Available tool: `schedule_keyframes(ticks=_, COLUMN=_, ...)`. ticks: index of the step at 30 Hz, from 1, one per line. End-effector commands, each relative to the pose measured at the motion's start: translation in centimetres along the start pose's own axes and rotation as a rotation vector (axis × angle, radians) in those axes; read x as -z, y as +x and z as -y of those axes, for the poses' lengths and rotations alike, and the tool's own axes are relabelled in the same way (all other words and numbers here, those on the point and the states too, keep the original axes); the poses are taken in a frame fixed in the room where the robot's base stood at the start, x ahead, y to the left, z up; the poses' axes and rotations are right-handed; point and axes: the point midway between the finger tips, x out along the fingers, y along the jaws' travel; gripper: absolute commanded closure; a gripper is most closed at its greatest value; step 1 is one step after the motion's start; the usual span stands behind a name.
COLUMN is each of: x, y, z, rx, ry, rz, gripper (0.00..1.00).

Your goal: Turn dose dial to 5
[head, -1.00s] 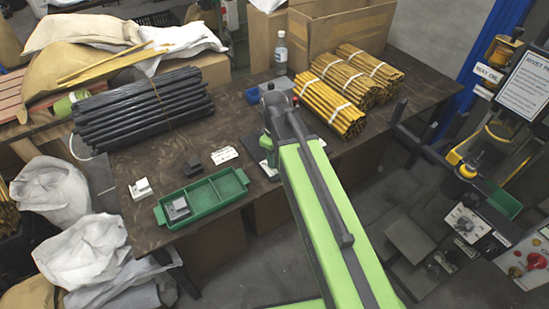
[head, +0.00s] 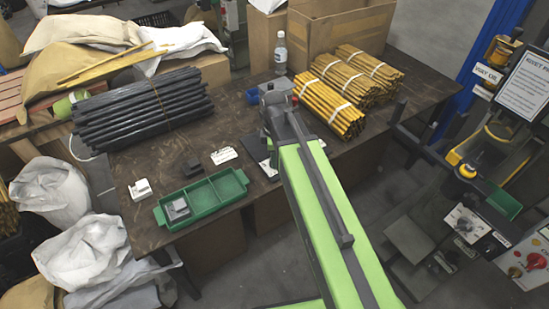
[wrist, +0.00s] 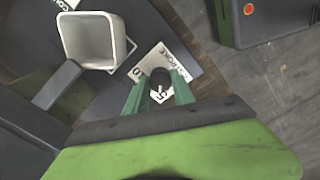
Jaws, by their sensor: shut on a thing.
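In the wrist view, the dial (wrist: 160,78), a small dark round knob with a white mark, sits at a white printed plate (wrist: 178,66). My gripper (wrist: 160,88) has its two green fingers on either side of the knob and is shut on it. The numbers around the dial are too small or hidden to read, so the setting cannot be told. In the head view, my green arm reaches over the table to a small grey device (head: 276,88), and my arm hides the dial and the fingers.
In the wrist view, a white square cup (wrist: 68,45) stands left of the dial, and a green-and-black device (wrist: 268,20) with an orange button is at upper right. In the head view, a green tray (head: 203,196), dark rods (head: 140,108) and yellow rod bundles (head: 330,100) lie on the table.

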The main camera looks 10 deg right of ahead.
Motion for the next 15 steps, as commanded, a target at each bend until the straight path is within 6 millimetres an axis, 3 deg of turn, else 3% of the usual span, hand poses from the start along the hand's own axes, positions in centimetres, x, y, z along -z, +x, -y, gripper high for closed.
schedule_keyframes(ticks=13, x=0.07, y=0.02, z=0.10, rx=0.003, ry=-0.010, rz=-0.001, gripper=1.00)
schedule_keyframes(ticks=14, x=0.07, y=0.02, z=0.10, rx=0.003, ry=-0.010, rz=-0.001, gripper=0.66)
schedule_keyframes(ticks=15, x=0.06, y=0.02, z=0.09, rx=0.003, ry=-0.010, rz=-0.001, gripper=0.61)
